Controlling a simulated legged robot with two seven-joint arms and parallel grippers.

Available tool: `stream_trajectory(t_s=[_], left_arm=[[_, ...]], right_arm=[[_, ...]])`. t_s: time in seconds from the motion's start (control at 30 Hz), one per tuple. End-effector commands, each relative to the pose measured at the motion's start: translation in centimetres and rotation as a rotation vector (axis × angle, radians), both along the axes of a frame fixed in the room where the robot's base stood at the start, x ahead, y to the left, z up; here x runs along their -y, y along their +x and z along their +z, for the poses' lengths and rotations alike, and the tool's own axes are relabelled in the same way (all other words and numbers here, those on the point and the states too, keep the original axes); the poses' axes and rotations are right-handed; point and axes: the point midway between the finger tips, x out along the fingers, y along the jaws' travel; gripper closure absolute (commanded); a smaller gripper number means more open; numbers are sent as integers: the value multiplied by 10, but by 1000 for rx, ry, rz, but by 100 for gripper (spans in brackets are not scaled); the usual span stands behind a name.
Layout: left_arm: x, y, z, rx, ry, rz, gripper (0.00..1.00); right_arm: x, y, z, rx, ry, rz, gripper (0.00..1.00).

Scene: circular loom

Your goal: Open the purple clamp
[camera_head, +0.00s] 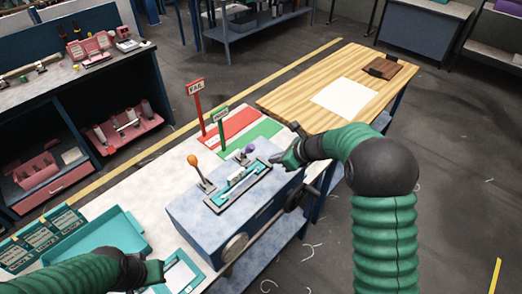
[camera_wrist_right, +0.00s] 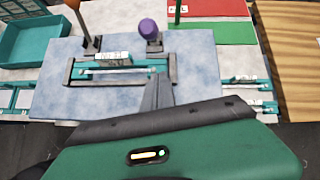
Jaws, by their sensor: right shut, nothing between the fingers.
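The purple clamp shows as a purple knob (camera_head: 250,149) on a short lever at the far right end of the blue-grey box's top. It also shows in the right wrist view (camera_wrist_right: 149,29), upright above a dark mount. An orange-knobbed clamp (camera_head: 192,160) stands at the other end. Between them a teal fixture (camera_head: 238,186) holds a small white-labelled piece. My right gripper (camera_head: 277,162) is shut and empty, just right of the purple knob and apart from it. Its fingers (camera_wrist_right: 158,92) point toward the knob in the wrist view. My left gripper (camera_head: 158,272) is low at the front, its fingers unclear.
The blue-grey box (camera_head: 255,218) stands on a pale bench. Behind it are red FAIL (camera_head: 195,87) and green (camera_head: 220,117) signs on posts over coloured mats. A teal tray (camera_head: 108,243) lies at left. A wooden table (camera_head: 290,97) with white paper stands at upper right.

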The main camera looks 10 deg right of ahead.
Motion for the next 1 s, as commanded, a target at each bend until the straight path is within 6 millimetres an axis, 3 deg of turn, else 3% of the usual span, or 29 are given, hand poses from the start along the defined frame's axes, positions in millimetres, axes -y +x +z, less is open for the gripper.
stream_trajectory(t_s=[0.13,0.2,0.4,1.0], left_arm=[[0,0,11,0,0,0,100],[0,0,25,0,0,0,100],[0,0,37,0,0,0,100],[0,0,40,0,0,0,100]], right_arm=[[-15,17,-22,-3,0,3,100],[-24,25,-10,2,-2,6,100],[-39,39,-2,2,-2,3,100],[-41,44,0,2,0,2,100]])
